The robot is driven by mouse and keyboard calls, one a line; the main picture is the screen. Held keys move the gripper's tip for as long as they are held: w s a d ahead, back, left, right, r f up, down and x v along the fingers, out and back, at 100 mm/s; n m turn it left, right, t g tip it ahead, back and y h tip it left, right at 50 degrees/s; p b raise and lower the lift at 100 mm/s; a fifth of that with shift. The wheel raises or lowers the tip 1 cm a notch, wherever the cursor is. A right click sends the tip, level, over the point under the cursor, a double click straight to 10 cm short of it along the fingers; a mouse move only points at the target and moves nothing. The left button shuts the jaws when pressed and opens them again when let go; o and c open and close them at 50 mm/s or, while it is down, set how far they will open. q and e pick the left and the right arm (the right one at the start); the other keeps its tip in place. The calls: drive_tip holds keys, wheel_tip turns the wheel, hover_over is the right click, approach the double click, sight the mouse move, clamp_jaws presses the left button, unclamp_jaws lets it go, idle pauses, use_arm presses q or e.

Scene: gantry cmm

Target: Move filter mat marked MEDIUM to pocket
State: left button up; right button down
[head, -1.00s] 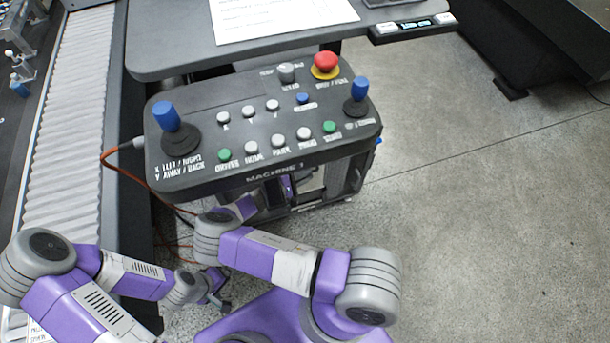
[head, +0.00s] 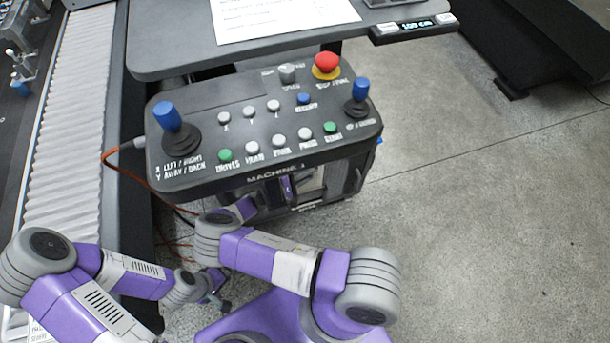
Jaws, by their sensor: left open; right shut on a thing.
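No filter mat and no pocket can be made out in the head view. My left gripper (head: 219,302) is low in the picture, in front of the console and above the floor. It is small and partly covered by its own wrist; it is open, with nothing visible in it. My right arm reaches forward below the console's front edge. The dark control console (head: 225,112), marked MACHINE 1, has two blue-topped joysticks (head: 168,117) (head: 360,90), several buttons and a red stop knob (head: 326,64).
A grey desk (head: 175,45) with a paper sheet (head: 280,14) stands behind the console. A ribbed grey strip (head: 75,120) runs along the left. An orange cable (head: 112,165) hangs beside the console. The floor (head: 480,220) at right is clear.

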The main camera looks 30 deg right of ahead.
drive_tip(key=shift+w+a+f, duration=0.1)
drive_tip(key=shift+w+a, duration=0.05)
drive_tip(key=shift+s+d+f, duration=0.25)
drive_tip(key=shift+s+f, duration=0.2)
drive_tip(key=shift+f, duration=1.8)
drive_tip(key=shift+f, duration=0.8)
